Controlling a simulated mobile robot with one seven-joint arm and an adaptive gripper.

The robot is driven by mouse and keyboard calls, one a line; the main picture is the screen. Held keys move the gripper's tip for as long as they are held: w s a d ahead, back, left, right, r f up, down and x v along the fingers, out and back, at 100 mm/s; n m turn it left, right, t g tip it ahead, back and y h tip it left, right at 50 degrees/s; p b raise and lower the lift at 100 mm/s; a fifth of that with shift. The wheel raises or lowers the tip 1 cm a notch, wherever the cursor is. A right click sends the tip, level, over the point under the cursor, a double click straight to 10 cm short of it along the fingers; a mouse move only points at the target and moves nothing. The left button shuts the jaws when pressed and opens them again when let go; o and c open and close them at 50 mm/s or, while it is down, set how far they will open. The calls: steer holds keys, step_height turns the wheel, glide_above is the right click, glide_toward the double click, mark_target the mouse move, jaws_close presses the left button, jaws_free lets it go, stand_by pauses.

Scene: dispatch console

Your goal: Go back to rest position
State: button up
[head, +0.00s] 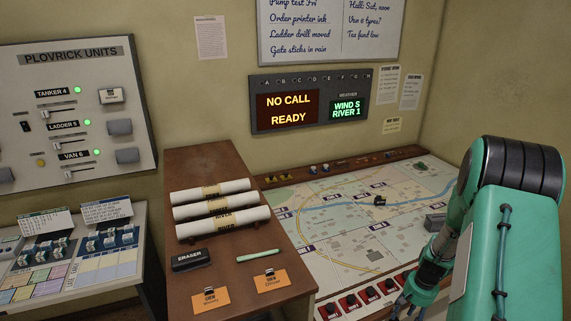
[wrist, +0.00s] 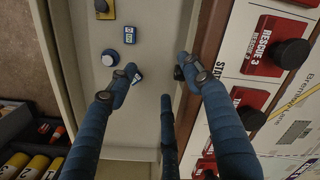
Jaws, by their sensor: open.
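My arm comes in from the right in the head view, and my gripper (head: 418,290) hangs low over the front edge of the map table (head: 345,235). In the wrist view my gripper (wrist: 158,76) has its blue fingers spread apart with nothing held between them. Below the fingers is a pale panel (wrist: 150,120). A small dark blue-and-white piece shows right by the left fingertip, and a dark knob by the right fingertip; I cannot tell if they touch. The panel also has a round blue knob (wrist: 110,57) and a small blue block (wrist: 130,35).
Red cards (wrist: 268,45) with black knobs line the map's front edge. A brown cabinet (head: 190,155) with rolled papers (head: 215,207), an eraser (head: 190,260) and orange cards stands left of the map. The display (head: 310,100) reads NO CALL READY. Yellow-and-black cylinders (wrist: 35,165) lie at lower left.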

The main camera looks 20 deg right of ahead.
steer(key=w+a+r+n+t+p, duration=0.1)
steer(key=w+a+r, duration=0.2)
steer(key=a+r, duration=0.55)
steer(key=w+a+r+n+h, duration=0.15)
steer(key=a+r, duration=0.35)
steer(key=r, duration=0.6)
steer(key=w+a+r+n+t+p, duration=0.1)
steer(key=w+a+r, duration=0.2)
steer(key=a+r, duration=0.55)
steer(key=s+a+r+n+t+p, duration=0.1)
steer(key=s+a+r+n, duration=0.1)
steer(key=s+a+r, duration=0.5)
steer(key=s+a+r+n+t+p, duration=0.1)
steer(key=s+a+r+n+t, duration=0.1)
steer(key=s+a+r, duration=0.6)
steer(key=a+r, duration=0.5)
steer(key=shift+a+r, duration=0.15)
steer(key=shift+a, duration=0.1)
steer(key=shift+s+n+y, duration=0.1)
steer(key=shift+n+y, duration=0.15)
steer(key=o, duration=1.3)
